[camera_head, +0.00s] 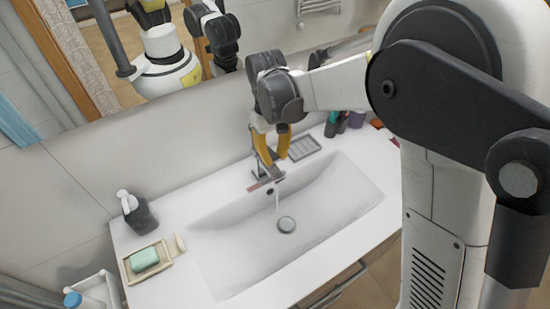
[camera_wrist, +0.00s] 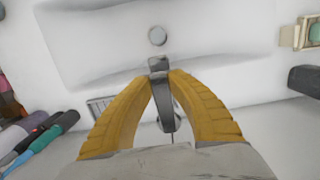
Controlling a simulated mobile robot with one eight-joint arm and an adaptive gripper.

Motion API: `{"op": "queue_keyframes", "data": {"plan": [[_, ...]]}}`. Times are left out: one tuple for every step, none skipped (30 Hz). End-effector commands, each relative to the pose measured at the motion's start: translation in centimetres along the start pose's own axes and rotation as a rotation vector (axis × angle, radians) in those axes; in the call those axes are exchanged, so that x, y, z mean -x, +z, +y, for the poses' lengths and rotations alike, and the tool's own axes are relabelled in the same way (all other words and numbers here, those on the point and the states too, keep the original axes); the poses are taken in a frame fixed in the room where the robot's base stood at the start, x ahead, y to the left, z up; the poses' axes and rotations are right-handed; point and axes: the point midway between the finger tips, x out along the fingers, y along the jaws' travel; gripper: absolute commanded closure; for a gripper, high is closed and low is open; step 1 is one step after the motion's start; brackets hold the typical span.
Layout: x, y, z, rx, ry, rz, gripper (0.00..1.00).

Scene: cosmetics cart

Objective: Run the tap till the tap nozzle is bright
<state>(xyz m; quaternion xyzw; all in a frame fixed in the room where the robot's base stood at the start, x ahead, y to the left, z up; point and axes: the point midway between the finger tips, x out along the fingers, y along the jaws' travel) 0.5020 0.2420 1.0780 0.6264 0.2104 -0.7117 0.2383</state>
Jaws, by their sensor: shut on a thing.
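The chrome tap (camera_head: 265,169) stands at the back edge of the white sink basin (camera_head: 325,197). A thin stream of water runs from its nozzle (camera_head: 272,181) toward the round drain (camera_head: 286,224). My gripper (camera_head: 271,158) is above the tap, with its yellow fingers on either side of the tap's upper part. In the wrist view my gripper (camera_wrist: 162,78) has its fingertips closed in on the tap (camera_wrist: 160,90), close to the lever. Whether the nozzle is bright is too small to tell.
A soap dish (camera_head: 146,262) with green soap and a dark soap dispenser (camera_head: 140,215) stand left of the basin. A grey slotted tray (camera_head: 304,147) lies right of the tap. Several bottles and tubes (camera_wrist: 42,135) lie beyond it. A mirror (camera_head: 270,30) rises behind.

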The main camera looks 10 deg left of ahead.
Motion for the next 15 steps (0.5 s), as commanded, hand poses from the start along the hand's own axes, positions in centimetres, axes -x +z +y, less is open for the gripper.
{"op": "queue_keyframes", "data": {"plan": [[0.44, -0.25, -0.01, 0.001, 0.001, -0.041, 1.00], [0.61, -0.28, 0.01, 0.001, 0.001, -0.065, 1.00], [0.84, -0.30, 0.02, 0.000, 0.001, -0.091, 1.00], [0.98, -0.32, 0.02, 0.000, 0.001, -0.107, 1.00], [1.09, -0.31, 0.02, -0.001, 0.001, -0.119, 1.00], [1.19, -0.29, 0.01, -0.001, 0.001, -0.130, 1.00], [1.23, -0.27, 0.01, -0.001, 0.001, -0.135, 1.00], [1.25, -0.25, 0.01, -0.001, 0.000, -0.137, 1.00], [1.25, -0.24, 0.01, -0.001, 0.001, -0.138, 1.00], [1.24, -0.23, 0.01, -0.001, 0.001, -0.137, 1.00], [1.23, -0.23, 0.01, -0.001, 0.001, -0.137, 1.00], [1.23, -0.23, 0.01, -0.001, 0.001, -0.137, 1.00], [1.23, -0.23, 0.01, -0.001, 0.001, -0.136, 1.00], [1.23, -0.23, 0.01, -0.001, 0.001, -0.136, 1.00], [1.22, -0.23, 0.01, -0.001, 0.001, -0.136, 0.73]]}}
